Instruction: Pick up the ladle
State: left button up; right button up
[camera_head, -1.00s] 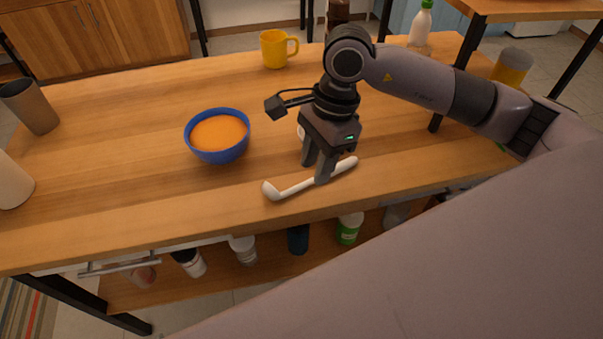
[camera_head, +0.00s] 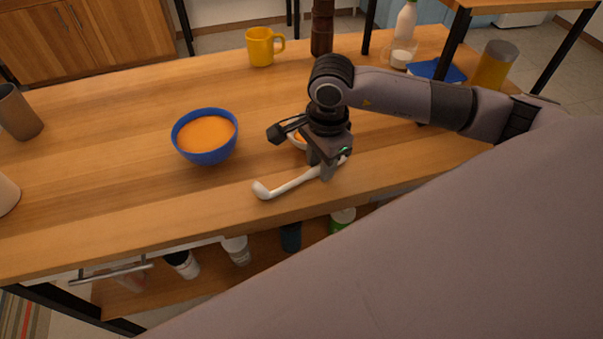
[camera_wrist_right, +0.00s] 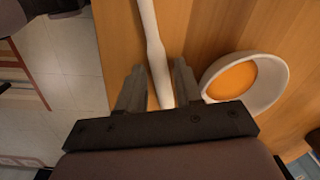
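The white ladle (camera_head: 286,186) lies on the wooden table near its front edge, its head to the left and its handle running right under my right gripper. My right gripper (camera_head: 325,174) points down over the handle. In the right wrist view, the ladle's handle (camera_wrist_right: 155,55) runs between the two fingers of the open right gripper (camera_wrist_right: 158,75), with gaps visible on both sides. The handle's near end is partly hidden by the gripper body. My left gripper is not in view.
A blue bowl of orange content (camera_head: 205,137) stands left of the ladle. A small white bowl (camera_wrist_right: 281,75) with orange content sits close beside the right finger. A yellow mug (camera_head: 261,47) and brown grinder (camera_head: 322,30) stand farther back. Bottles sit on the shelf below.

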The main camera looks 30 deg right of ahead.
grip_shut()
jog(key=shift+r, duration=0.15)
notch_tip(320, 180, up, 20)
jog(key=shift+p, duration=0.4)
jog(key=c, duration=0.6)
grip_release()
jog(key=shift+c, duration=0.2)
grip_shut()
